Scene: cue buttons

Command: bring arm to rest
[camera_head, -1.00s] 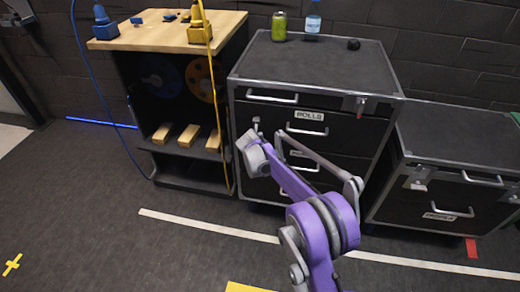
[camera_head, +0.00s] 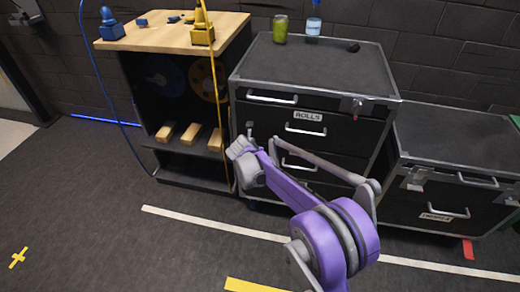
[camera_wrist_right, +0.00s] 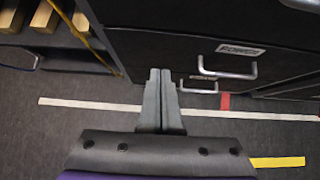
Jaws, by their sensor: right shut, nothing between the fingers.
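My right arm, purple and grey, reaches up from the bottom of the head view. Its gripper (camera_head: 241,149) is in front of the drawer cabinet and the shelf unit, at the end of the purple link. In the right wrist view the right gripper (camera_wrist_right: 161,72) has its two grey fingers together with nothing between them. It is above the dark floor and apart from the drawer fronts. My left gripper is not in either view.
A black drawer cabinet (camera_head: 315,70) holds a green can (camera_head: 280,28) and a bottle (camera_head: 313,25) on top. A wood-topped shelf unit (camera_head: 160,38) with blue and yellow cable buttons stands left. A lower case (camera_head: 455,140) stands right.

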